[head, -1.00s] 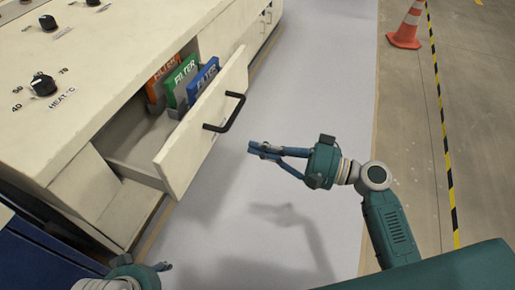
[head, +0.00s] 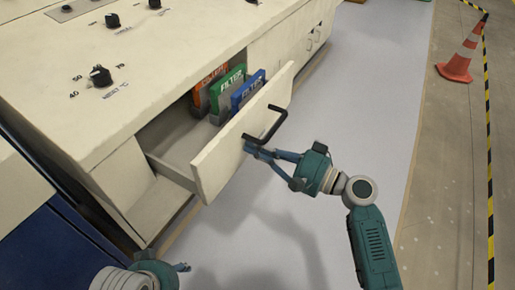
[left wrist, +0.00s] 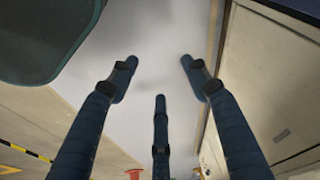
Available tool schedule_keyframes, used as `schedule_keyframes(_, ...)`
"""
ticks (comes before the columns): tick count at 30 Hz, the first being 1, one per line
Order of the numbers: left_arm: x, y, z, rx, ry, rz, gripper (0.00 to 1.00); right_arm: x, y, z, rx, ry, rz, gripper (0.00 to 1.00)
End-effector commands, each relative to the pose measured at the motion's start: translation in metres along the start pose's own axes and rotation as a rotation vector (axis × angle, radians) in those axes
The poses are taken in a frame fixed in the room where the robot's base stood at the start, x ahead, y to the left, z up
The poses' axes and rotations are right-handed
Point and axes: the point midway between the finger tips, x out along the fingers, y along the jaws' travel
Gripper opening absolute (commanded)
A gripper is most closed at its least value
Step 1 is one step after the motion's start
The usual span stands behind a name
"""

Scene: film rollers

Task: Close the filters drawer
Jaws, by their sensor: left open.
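The filters drawer (head: 232,143) is pulled out from the white cabinet, with a black handle (head: 267,127) on its front. Orange (head: 208,88), green (head: 230,92) and blue (head: 248,88) filters stand upright at its far end. My right gripper (head: 255,149) is at the drawer front, its fingertips just below the handle. I cannot tell whether they touch it or how far the fingers are apart. My left gripper (head: 182,267) is low at the bottom left, away from the drawer. In the left wrist view its fingers (left wrist: 158,85) are spread and empty.
The cabinet top (head: 150,65) with black knobs (head: 101,76) lies above the drawer at left. A blue cabinet (head: 50,245) is at lower left. An orange traffic cone (head: 458,62) and striped tape (head: 489,170) are at right. The floor in front is clear.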

Motion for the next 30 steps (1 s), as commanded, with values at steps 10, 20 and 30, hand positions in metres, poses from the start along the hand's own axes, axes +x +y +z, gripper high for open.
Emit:
schedule_keyframes(10, 0.002, 0.000, 0.001, 0.000, 0.000, 0.000, 0.48, 0.015, 0.000, 0.000, 0.000, -0.001, -0.001, 0.00)
schedule_keyframes(20, 0.010, 0.001, 0.003, 0.000, 0.000, 0.000, 0.48, 0.069, 0.000, 0.000, -0.001, -0.001, -0.003, 0.00)
schedule_keyframes(30, 0.021, 0.004, -0.024, 0.003, 0.106, 0.006, 0.48, 0.125, 0.001, 0.000, -0.001, -0.002, -0.002, 0.00)
